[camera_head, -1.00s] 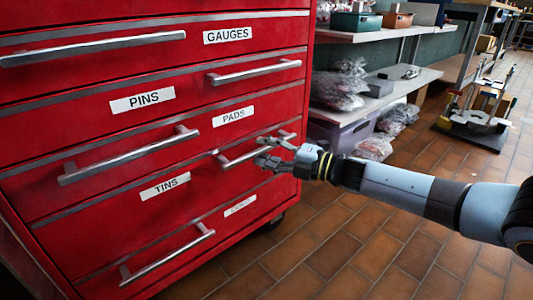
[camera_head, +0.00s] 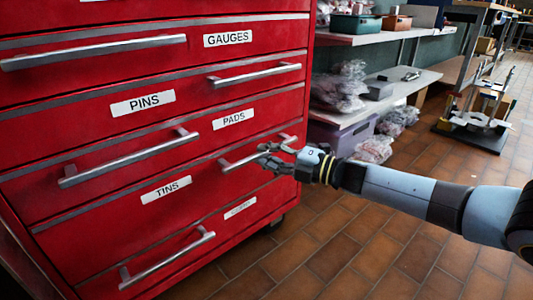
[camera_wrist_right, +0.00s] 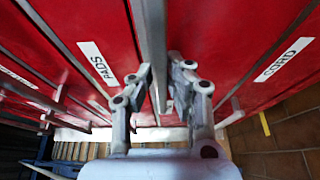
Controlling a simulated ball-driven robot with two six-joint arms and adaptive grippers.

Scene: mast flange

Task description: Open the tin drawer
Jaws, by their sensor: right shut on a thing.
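My right gripper (camera_head: 274,158) comes from the right and is shut on this handle. In the right wrist view the handle (camera_wrist_right: 151,45) runs between the two fingers of my right gripper (camera_wrist_right: 160,82), with the PADS label on the left and the CORD label on the right. The fingers partly hide the handle. My left gripper is not in view.
Shelves (camera_head: 395,90) with bins and bagged parts stand to the right. Open tiled floor (camera_head: 330,250) lies in front of the cabinet.

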